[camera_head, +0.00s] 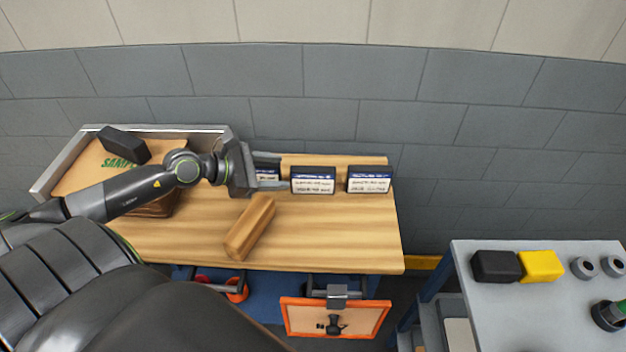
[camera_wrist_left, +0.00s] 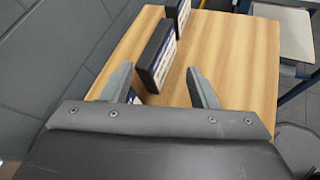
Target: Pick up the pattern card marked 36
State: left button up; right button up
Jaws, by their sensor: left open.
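Several dark blue pattern cards with white printed labels stand upright along the back of the wooden table; I cannot read which is marked 36. In the head view a middle card (camera_head: 313,181) and a right card (camera_head: 369,180) show whole. A left card (camera_head: 267,173) is partly hidden between the fingers of my left gripper (camera_head: 282,171). The gripper is open and its fingertips reach toward the middle card. In the left wrist view, the nearer whole card (camera_wrist_left: 157,55) stands just past the open fingers (camera_wrist_left: 157,72), and another card (camera_wrist_left: 181,10) is beyond. My right gripper is not in view.
A wooden block (camera_head: 250,228) lies on the table (camera_head: 330,240) in front of the cards. A metal-edged tray (camera_head: 62,165) with a dark block (camera_head: 123,144) is at the left. A grey bench (camera_head: 545,310) with black and yellow blocks stands at the right. The table's front right is clear.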

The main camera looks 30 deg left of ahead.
aim_at(310, 170)
pick_arm(q)
jog(key=x, duration=0.2)
jog(key=p+x, duration=0.1)
jog(key=x, duration=0.1)
jog(key=shift+r, duration=0.25)
jog(key=x, duration=0.2)
jog(key=p+x, duration=0.1)
jog(key=x, duration=0.1)
jog(key=shift+w+a+r, duration=0.15)
jog(key=shift+w+r, duration=0.05)
jog(key=shift+r, duration=0.1)
jog(key=shift+w+f+p, duration=0.25)
jog(key=shift+p, duration=0.05)
jog(key=shift+c, duration=0.4)
jog(key=shift+s, duration=0.1)
grip_shut()
